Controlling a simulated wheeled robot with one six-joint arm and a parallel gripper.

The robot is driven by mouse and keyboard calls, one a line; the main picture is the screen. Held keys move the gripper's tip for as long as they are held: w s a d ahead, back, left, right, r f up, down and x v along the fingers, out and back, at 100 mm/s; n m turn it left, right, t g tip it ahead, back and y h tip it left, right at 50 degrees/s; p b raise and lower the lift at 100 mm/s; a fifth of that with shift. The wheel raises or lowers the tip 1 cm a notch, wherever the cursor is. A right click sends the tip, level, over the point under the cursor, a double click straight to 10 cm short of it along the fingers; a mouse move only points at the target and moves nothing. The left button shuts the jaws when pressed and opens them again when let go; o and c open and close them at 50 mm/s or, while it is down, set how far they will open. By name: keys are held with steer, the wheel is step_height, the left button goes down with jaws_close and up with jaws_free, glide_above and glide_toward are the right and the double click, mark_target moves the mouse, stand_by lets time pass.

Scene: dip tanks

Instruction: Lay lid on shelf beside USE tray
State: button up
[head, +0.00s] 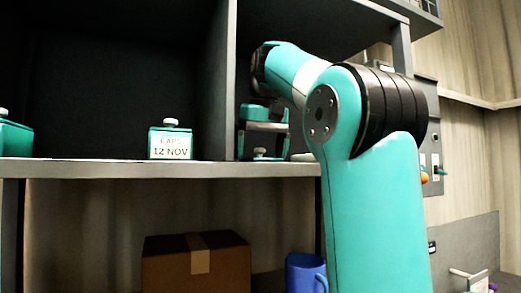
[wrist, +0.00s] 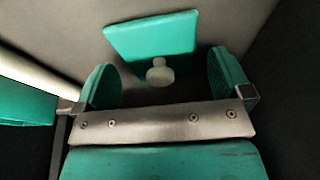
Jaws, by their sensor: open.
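The lid is a flat teal square with a pale round knob; in the wrist view the lid (wrist: 150,35) lies on a grey surface, just beyond my fingers. In the head view the lid (head: 262,158) is low on the shelf (head: 110,169), right of the upright divider. My gripper (head: 264,143) is open above it, pointing down. In the wrist view my gripper (wrist: 165,78) has one finger on each side of the knob (wrist: 160,73), with gaps on both sides. I cannot make out a tray marked USE.
A teal box labelled CAPS 12 NOV (head: 170,144) stands on the shelf left of the divider (head: 222,85). Another teal knobbed box (head: 14,138) is at the far left. A cardboard box (head: 195,265) and a blue mug (head: 304,272) are below. The shelf between the teal boxes is clear.

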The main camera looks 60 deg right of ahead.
steer(key=p+v, duration=0.8)
steer(key=v, duration=0.4)
steer(key=shift+p, duration=0.3)
steer(key=shift+w, duration=0.1)
